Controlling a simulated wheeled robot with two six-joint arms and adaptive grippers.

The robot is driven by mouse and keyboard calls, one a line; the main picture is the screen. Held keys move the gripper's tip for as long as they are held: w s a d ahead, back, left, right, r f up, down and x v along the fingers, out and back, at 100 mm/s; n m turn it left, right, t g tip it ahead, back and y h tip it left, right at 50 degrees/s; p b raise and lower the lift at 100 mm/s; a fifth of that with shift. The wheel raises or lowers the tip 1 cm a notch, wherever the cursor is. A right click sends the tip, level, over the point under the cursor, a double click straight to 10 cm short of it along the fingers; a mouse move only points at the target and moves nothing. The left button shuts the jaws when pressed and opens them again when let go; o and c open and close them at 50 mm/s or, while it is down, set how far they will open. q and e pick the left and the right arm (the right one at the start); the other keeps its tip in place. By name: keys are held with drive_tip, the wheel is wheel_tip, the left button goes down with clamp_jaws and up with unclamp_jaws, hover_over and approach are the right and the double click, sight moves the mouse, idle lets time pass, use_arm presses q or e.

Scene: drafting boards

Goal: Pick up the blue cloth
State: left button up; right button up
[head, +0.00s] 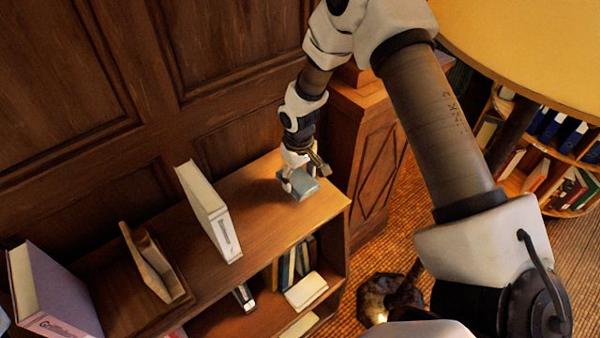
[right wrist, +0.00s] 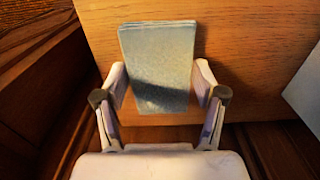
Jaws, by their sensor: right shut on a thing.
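The blue cloth (head: 304,188) is a small folded, pale blue block on the right end of the wooden shelf top (head: 262,232). In the right wrist view the cloth (right wrist: 158,60) lies between the two fingers, with a shadow across its lower part. My right gripper (head: 299,182) reaches down from above and is shut on the cloth. In the right wrist view my right gripper (right wrist: 160,95) has a finger at each side of the cloth. The cloth appears at the level of the shelf top; I cannot tell whether it touches it. My left gripper is not in view.
A white binder (head: 208,212) stands upright left of the cloth. A wooden holder (head: 152,262) and a purple book (head: 52,290) stand further left. Books fill part of the lower shelf (head: 292,270). A panelled wall (head: 215,60) runs behind, and a wooden cabinet (head: 362,150) stands at the right.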

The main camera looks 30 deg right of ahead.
drive_tip(key=s+a, duration=0.3)
drive_tip(key=s+a+p, duration=0.1)
drive_tip(key=s+a, duration=0.1)
drive_tip(key=shift+s+r, duration=0.1)
drive_tip(key=shift+r, duration=0.3)
drive_tip(key=shift+s+a+r+p, duration=0.25)
drive_tip(key=shift+s+a+p, duration=0.2)
drive_tip(key=shift+p, duration=0.15)
drive_tip(key=shift+s+a+r+p, duration=0.2)
drive_tip(key=shift+s+a+p, duration=0.25)
drive_tip(key=shift+p, duration=0.1)
drive_tip(key=shift+s+a+f+b, duration=0.15)
drive_tip(key=shift+s+a+b, duration=0.05)
drive_tip(key=shift+s+a, duration=0.25)
drive_tip(key=shift+s+a+f+b, duration=0.15)
drive_tip(key=shift+s+a, duration=0.15)
drive_tip(key=shift+a, duration=0.15)
drive_tip(key=s+a+b, duration=0.1)
drive_tip(key=b, duration=0.5)
drive_tip(key=shift+s+a+f, duration=0.1)
drive_tip(key=shift+s+f, duration=0.1)
drive_tip(key=shift+f, duration=0.2)
drive_tip(key=shift+s+a+r+b, duration=0.2)
drive_tip(key=shift+a+r+b, duration=0.1)
drive_tip(key=shift+b, duration=0.1)
drive_tip(key=shift+s+r, duration=0.1)
drive_tip(key=shift+r, duration=0.05)
drive_tip(key=shift+o, duration=0.8)
drive_tip(key=shift+c, duration=0.3)
